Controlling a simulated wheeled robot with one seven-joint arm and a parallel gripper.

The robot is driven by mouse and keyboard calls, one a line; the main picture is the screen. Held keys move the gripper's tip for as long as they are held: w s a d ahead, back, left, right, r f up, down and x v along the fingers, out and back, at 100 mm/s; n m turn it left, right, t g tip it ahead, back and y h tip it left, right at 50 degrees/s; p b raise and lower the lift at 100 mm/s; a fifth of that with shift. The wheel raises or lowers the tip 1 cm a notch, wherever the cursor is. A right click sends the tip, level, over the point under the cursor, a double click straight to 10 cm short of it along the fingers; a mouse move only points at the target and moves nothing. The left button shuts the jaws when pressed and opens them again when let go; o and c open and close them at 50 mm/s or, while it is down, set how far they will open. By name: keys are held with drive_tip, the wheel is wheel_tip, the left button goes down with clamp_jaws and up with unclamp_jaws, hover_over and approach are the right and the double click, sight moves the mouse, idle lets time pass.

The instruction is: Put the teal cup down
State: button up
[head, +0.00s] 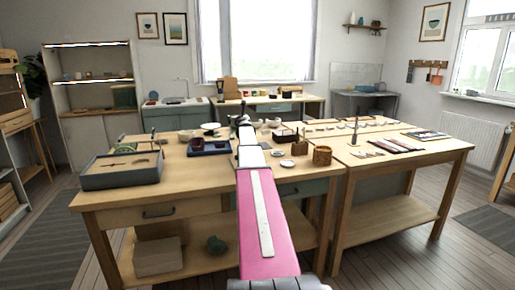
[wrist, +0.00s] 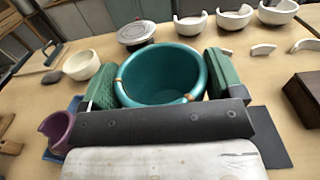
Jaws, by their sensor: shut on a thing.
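The teal cup (wrist: 160,78) is between the two green fingers of my gripper (wrist: 162,82), which is shut on it. The cup is upright, with its open mouth facing the wrist camera and small gold marks on its rim. Its base is hidden, so I cannot tell whether it touches the table. In the head view my gripper (head: 242,121) is small, above the far part of the left wooden table (head: 120,196), and the cup cannot be made out there.
A purple cup (wrist: 57,129) stands left of my gripper, in a blue tray (head: 208,151). A dark block (wrist: 303,97) stands at right. Bare tabletop (wrist: 245,70) shows right of the gripper.

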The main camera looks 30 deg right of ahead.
drive_tip(key=shift+w+d+f, duration=0.15)
drive_tip(key=shift+w+d, duration=0.05)
drive_tip(key=shift+d, duration=0.9)
drive_tip(key=shift+s+d+f, duration=0.75)
drive_tip(key=shift+d+f, duration=1.05)
drive_tip(key=shift+s+d+f, duration=0.7)
drive_tip(key=shift+d+f, duration=1.1)
drive_tip(key=shift+f, duration=0.05)
drive_tip(key=shift+s+d+f, duration=0.75)
drive_tip(key=shift+d+f, duration=1.05)
drive_tip(key=shift+f, duration=0.1)
drive_tip(key=o, duration=0.6)
drive_tip(key=shift+o, duration=0.2)
drive_tip(key=v, duration=1.2)
